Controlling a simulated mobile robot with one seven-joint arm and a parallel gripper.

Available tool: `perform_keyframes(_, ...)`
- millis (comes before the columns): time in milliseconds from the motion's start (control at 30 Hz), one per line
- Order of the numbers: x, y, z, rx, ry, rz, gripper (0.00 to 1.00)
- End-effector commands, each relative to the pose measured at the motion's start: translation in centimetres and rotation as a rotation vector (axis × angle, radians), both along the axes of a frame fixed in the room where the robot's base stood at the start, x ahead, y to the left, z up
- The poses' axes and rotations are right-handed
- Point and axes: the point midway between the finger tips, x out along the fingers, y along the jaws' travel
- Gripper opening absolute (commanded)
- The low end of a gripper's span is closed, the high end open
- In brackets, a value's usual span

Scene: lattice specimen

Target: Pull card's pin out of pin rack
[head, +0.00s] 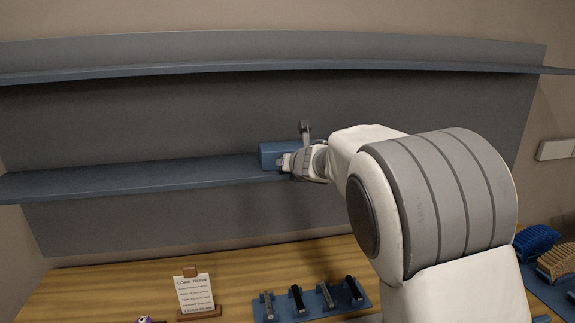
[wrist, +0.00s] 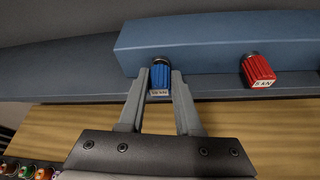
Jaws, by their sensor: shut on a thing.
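The pin rack (head: 272,152) is a blue block on the lower shelf, and its front face fills the top of the wrist view (wrist: 220,38). A blue-headed pin (wrist: 160,75) sits in the rack, with a small label I cannot read surely. My gripper (wrist: 161,80) is shut on its head, one finger on each side. A red-headed pin (wrist: 258,70) labelled 5 kN sits in the rack to the right. The card (head: 194,291) headed LOAD TRAIN stands on the bench; its lower lines are too small to read. My gripper (head: 285,163) partly covers the rack in the head view.
The lower shelf (head: 130,179) is bare left of the rack, and an upper shelf (head: 270,68) runs above. On the wooden bench are a blue holder (head: 312,308) with several upright parts and, at right, ridged blue (head: 535,241) and tan (head: 559,262) pieces.

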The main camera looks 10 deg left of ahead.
Motion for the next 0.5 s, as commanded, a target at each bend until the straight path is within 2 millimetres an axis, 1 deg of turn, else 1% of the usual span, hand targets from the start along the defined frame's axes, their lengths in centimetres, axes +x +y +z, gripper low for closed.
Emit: perform_keyframes(500, -0.69, -0.32, -0.12, 0.0, 0.0, 0.0, 0.0)
